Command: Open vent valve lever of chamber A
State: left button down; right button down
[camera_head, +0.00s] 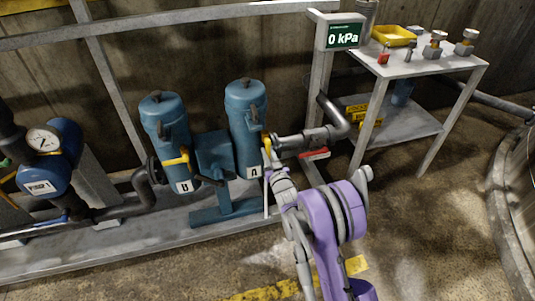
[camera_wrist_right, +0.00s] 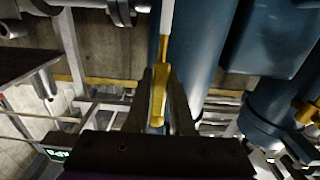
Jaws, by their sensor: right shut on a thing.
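Chamber A (camera_head: 245,118) is an upright blue cylinder with a black top handle and a white label "A". A yellow lever (camera_head: 266,143) sits at its right side, beside the grey pipe. My right gripper (camera_head: 269,158) is at this lever, with its purple and grey arm coming up from below. In the right wrist view the yellow lever (camera_wrist_right: 158,97) lies between the two dark fingers (camera_wrist_right: 160,110), which are shut on it. The blue chamber wall (camera_wrist_right: 192,50) stands close beside it. My left gripper is not in view.
Chamber B (camera_head: 165,128), with its own yellow lever (camera_head: 176,161), stands to the left. A grey pipe (camera_head: 315,138) and a red lever (camera_head: 314,155) are just right of the gripper. A display (camera_head: 343,36) reads 0 kPa. A metal table (camera_head: 425,66) stands at the right.

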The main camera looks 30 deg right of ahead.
jog(key=c, duration=0.8)
grip_release()
jog(key=p+v, duration=0.1)
jog(key=v, duration=1)
jog(key=shift+w+r, duration=0.1)
